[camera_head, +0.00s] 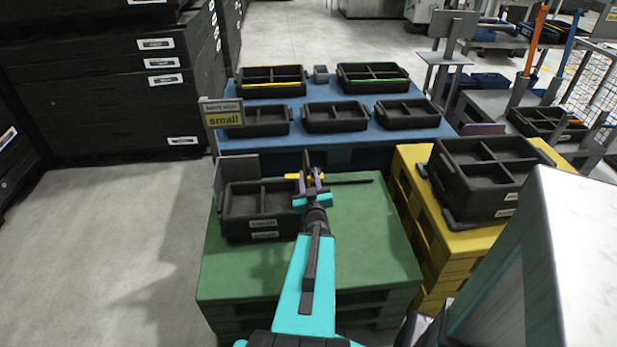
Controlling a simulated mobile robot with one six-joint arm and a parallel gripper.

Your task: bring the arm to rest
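My arm reaches forward over the green pallet (355,255), with cyan links and a dark wrist. My gripper (311,176) is at its far end, just right of a black crate marked small (262,225). Its two purple fingers look apart, with a gap between them. A small yellow piece (291,176) shows at the fingertips; I cannot tell whether it is part of the gripper or a separate thing. The wrist hides part of the crate's right side, and I cannot tell whether they touch.
A blue pallet (270,145) behind carries several black crates. A yellow pallet (425,215) at right carries stacked divided crates (490,170). A sign marked small (222,113) stands at left. Dark cabinets (110,80) line the far left. The floor (130,250) left of the green pallet is clear.

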